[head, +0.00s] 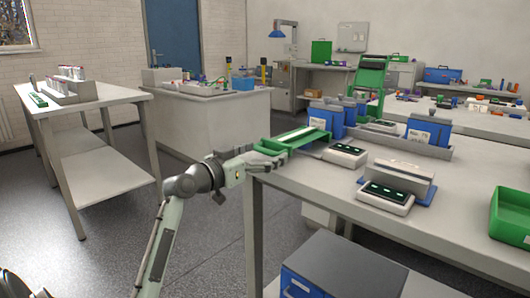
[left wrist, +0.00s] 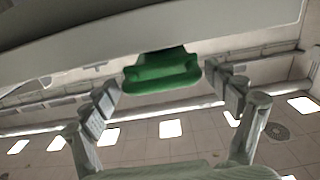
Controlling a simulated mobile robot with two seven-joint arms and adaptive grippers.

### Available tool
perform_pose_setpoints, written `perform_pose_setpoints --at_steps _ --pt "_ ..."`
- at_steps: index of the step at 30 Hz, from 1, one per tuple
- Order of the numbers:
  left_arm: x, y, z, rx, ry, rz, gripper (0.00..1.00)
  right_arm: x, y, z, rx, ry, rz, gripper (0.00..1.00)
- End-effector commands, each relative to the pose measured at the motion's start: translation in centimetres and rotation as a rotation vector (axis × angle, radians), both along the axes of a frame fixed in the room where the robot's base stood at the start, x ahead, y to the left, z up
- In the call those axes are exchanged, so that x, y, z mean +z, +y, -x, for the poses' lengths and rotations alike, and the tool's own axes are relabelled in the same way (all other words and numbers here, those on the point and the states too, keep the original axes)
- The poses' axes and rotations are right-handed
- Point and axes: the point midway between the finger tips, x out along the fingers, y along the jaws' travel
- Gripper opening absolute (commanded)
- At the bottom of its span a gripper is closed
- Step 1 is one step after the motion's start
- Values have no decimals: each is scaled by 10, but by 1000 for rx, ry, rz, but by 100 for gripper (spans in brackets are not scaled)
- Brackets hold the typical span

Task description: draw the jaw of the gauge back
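My left gripper (head: 272,153) is at that bench corner, level with the gauge's near end. In the left wrist view its two fingers (left wrist: 168,88) stand apart on either side of the green piece, with a gap showing on both sides. Its contact with the gauge is hidden in the head view. My right gripper is not in view.
The right-hand bench (head: 310,185) carries a blue holder (head: 327,119), small devices with dark screens (head: 386,194) and a green bin (head: 511,213). A blue-fronted cabinet (head: 330,277) stands below. A side table (head: 110,95) is at left, with open floor between.

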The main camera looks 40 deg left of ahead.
Motion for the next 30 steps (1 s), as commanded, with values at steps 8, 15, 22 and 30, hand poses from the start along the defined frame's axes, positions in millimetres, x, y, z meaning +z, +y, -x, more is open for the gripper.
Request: perform_pose_setpoints --at_steps 8,15,22,30 --pt "3 1 0 3 -6 -1 91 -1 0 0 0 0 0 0" --pt "2 3 23 4 -4 -5 91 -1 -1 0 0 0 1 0" --pt "1 7 73 4 0 -4 91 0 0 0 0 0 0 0" --pt "2 10 113 3 -4 -1 91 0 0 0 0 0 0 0"
